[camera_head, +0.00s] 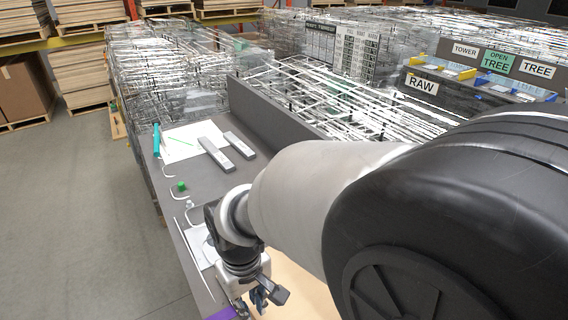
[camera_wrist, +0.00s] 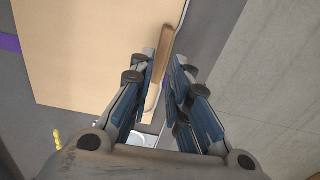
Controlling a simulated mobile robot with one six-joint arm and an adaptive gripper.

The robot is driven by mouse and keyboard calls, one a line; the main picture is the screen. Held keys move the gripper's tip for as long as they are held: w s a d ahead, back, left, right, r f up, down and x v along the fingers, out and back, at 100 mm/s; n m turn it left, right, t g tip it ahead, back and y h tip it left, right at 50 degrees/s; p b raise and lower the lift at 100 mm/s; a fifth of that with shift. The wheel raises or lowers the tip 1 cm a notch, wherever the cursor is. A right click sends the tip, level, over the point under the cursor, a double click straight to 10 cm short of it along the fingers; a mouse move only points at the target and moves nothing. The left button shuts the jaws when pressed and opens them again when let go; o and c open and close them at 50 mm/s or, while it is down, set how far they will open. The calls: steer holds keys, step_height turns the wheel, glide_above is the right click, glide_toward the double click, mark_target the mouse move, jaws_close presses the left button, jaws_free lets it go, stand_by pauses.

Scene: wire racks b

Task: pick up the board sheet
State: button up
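The board sheet (camera_wrist: 85,50) is a flat tan panel filling the upper left of the wrist view. In the head view a strip of it (camera_head: 297,284) shows beside my gripper, with much of it hidden behind my arm. My gripper (camera_wrist: 163,70) is open, its two blue-padded fingers apart near the sheet's right edge. A narrow brown wooden strip (camera_wrist: 166,48) shows between the fingertips; I cannot tell whether it is part of the sheet or whether the fingers touch it. In the head view my gripper (camera_head: 258,297) points down at the table's near edge.
The grey table (camera_head: 192,178) holds a white paper (camera_head: 178,146), two grey bars (camera_head: 214,152) (camera_head: 240,145), a green-topped item (camera_head: 181,187) and a teal tube (camera_head: 156,139). Wire racks (camera_head: 165,75) stand behind. Open floor (camera_head: 70,200) lies to the left.

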step_height(320, 180, down, 7)
steer(key=shift+s+a+r+b, duration=0.1)
steer(key=shift+r+b, duration=0.05)
steer(key=shift+b, duration=1)
steer(key=shift+c, duration=0.6)
steer(key=shift+r, duration=0.1)
jaws_close()
